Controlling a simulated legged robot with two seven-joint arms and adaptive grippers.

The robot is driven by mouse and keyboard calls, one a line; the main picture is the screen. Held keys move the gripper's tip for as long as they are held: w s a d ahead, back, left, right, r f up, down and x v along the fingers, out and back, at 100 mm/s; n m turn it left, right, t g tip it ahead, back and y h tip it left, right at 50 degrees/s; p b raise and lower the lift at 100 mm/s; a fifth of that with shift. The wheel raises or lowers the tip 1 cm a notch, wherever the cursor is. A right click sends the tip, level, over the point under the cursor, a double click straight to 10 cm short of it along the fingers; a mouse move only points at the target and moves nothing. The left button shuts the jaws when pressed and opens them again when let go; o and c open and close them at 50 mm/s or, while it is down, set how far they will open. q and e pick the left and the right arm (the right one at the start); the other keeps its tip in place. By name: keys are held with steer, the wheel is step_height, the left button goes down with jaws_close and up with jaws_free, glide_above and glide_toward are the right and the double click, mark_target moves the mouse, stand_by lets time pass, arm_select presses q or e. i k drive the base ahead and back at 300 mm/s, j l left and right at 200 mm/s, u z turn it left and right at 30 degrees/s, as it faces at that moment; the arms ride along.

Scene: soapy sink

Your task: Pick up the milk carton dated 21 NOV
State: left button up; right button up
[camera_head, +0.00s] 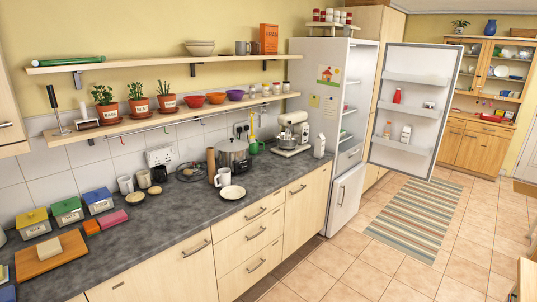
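A small white carton-shaped item (319,146) stands upright at the far right end of the counter, beside the fridge; no date can be read on it. The fridge (325,92) has its door (413,115) swung wide open to the right. The door shelves hold a red bottle (397,96), a white bottle (406,133) and a smaller pale bottle (387,130); no labels are readable. Most of the fridge's inner shelves are hidden by the side wall. Neither of my grippers is in view.
Shelves with pots and bowls hang above. The tiled floor (345,268) is open, with a striped rug (415,217) before the fridge door.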

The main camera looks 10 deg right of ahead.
mark_target(320, 140)
steer(key=i+l+z, duration=0.4)
steer(key=i, duration=0.3)
steer(key=i+z, duration=0.4)
steer(key=i, duration=0.25)
steer(key=i+j+z, duration=0.2)
steer(key=i+z, duration=0.2)
steer(key=i, duration=0.35)
